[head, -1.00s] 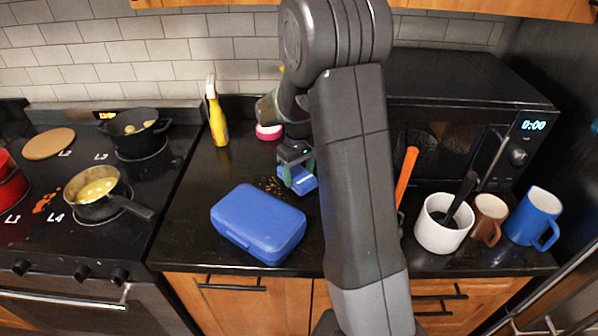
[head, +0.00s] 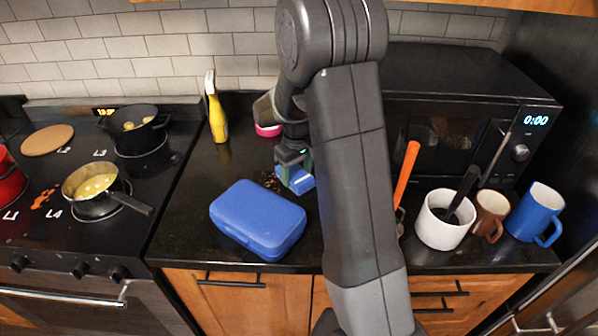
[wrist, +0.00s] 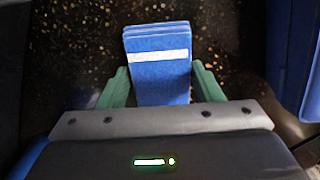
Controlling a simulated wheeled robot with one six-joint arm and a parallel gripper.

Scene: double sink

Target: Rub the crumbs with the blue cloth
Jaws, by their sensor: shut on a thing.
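The blue cloth (wrist: 160,75), folded and with a white stripe, is between the green fingers of my gripper (wrist: 160,88) in the wrist view. My gripper is shut on it. In the head view the cloth (head: 301,182) shows below my gripper (head: 294,172), at the counter behind the blue box. The crumbs (wrist: 85,50) are small tan and brown specks on the dark counter, spread on both sides of the cloth in the wrist view. In the head view some crumbs (head: 270,181) show just left of my gripper; my arm and gripper hide others.
A closed blue box (head: 258,219) stands close in front of the crumbs. A yellow spray bottle (head: 217,115) and a pink-rimmed bowl (head: 268,130) are behind. A white pot (head: 440,225) and mugs stand right, before the microwave (head: 470,110). The stove is left.

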